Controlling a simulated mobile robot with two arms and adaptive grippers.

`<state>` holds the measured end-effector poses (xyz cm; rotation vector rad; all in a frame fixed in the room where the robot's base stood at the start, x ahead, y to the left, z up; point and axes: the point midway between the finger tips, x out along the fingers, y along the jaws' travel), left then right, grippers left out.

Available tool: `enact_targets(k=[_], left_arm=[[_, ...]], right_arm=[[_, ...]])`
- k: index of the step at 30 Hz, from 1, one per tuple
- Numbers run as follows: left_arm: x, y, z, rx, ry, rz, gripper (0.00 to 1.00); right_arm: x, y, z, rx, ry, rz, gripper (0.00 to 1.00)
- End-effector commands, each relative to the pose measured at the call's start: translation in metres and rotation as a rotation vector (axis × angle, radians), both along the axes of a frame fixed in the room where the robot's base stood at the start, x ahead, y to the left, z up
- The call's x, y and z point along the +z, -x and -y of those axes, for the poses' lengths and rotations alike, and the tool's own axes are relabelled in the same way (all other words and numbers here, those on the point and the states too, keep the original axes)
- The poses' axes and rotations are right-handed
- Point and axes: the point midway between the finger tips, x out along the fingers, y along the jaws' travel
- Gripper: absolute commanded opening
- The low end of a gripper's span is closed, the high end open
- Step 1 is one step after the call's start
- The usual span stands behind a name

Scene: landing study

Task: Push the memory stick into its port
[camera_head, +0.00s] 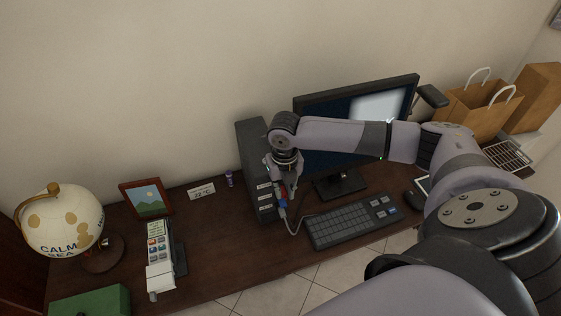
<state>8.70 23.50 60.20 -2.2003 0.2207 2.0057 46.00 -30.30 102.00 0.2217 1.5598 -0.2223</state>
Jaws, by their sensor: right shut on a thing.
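The black computer tower (249,165) stands on the desk with pale labels down its front edge. My right gripper (281,184) points down at the tower's front and is shut on a small red thing (283,191), which looks like the memory stick. The fingers hide most of it, and I cannot tell whether its tip touches a port. The ports are too small or too covered to make out. My left gripper is not in view.
A monitor (322,103) stands behind my right arm, with a keyboard (352,221) before it. Left of the tower are a small purple object (229,178), a card (201,191), a picture frame (146,198) and a globe (63,222). The desk (215,238) is clear front-left of the tower.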

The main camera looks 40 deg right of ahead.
Motion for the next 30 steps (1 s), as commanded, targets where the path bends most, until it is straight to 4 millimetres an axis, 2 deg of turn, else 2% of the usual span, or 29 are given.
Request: enact_targets(k=[10, 11, 21, 30], left_arm=[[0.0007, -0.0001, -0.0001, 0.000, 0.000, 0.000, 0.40], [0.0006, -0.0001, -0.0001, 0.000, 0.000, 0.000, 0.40], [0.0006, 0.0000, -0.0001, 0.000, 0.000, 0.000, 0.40], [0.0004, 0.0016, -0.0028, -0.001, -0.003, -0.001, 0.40]], right_arm=[[0.0007, -0.0032, 0.0008, -0.001, 0.000, 0.003, 0.00], [0.0006, -0.0032, 0.0008, -0.001, 0.000, 0.003, 0.17], [0.0003, -0.0026, 0.0008, -0.001, 0.001, 0.002, 0.39], [0.0013, -0.0024, 0.0007, 0.000, 0.000, 0.001, 0.39]])
